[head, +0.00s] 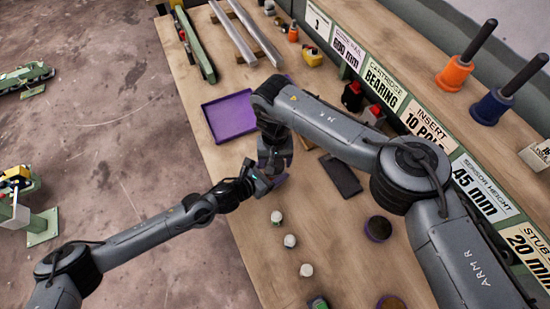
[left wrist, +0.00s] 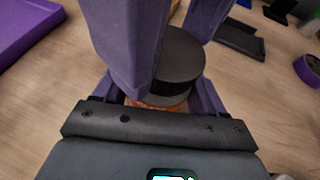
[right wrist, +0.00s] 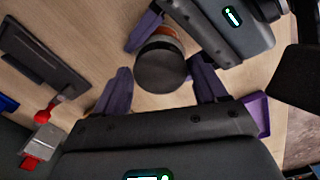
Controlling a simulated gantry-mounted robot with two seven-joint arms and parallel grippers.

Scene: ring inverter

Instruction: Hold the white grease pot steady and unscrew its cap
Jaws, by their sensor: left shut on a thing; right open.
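The grease pot shows in the left wrist view as a wide dark grey cap (left wrist: 180,62) above a body with an orange-red band (left wrist: 165,104). In the right wrist view the cap (right wrist: 160,66) faces me, with a strip of orange behind it. My left gripper (left wrist: 157,93) is shut on the pot's body, low down, below the cap. My right gripper (right wrist: 160,70) is open, its purple fingers on either side of the cap; I cannot tell whether they touch it. In the head view my left gripper (head: 268,180) and right arm hide the pot.
A purple tray (head: 229,118) lies on the bench beyond the grippers. A dark flat tray (head: 341,174) lies to the right. Several small white-capped pots, one of them nearest (head: 276,217), and a purple-rimmed round container (head: 378,228) stand on the near side.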

